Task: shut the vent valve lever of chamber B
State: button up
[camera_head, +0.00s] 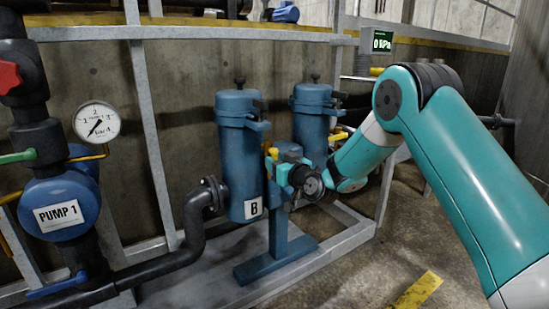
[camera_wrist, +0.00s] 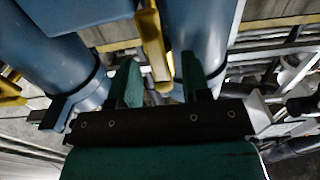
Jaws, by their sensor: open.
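Chamber B (camera_head: 238,150) is an upright blue cylinder with a white "B" label, left of my gripper (camera_head: 283,172) in the head view. A yellow lever (camera_head: 272,154) shows beside the chamber, at my fingertips. In the wrist view, my gripper (camera_wrist: 160,78) is open, with one green finger on each side. A yellow lever (camera_wrist: 153,40) lies in the gap between the fingers, apparently not clamped. Its depth relative to the fingertips and any contact are hard to tell. My wrist hides part of the valve area in the head view.
A second blue chamber (camera_head: 312,122) stands close behind, with another yellow lever (camera_head: 339,136) nearby. A blue stand (camera_head: 279,235) and grey frame rails (camera_head: 340,238) are below. Pump 1 (camera_head: 60,208) and a gauge (camera_head: 97,122) are at left. A display (camera_head: 382,43) reads 0 kPa.

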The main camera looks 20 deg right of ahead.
jog(key=shift+x, duration=0.9)
jog(key=shift+c, duration=0.4)
grip_shut()
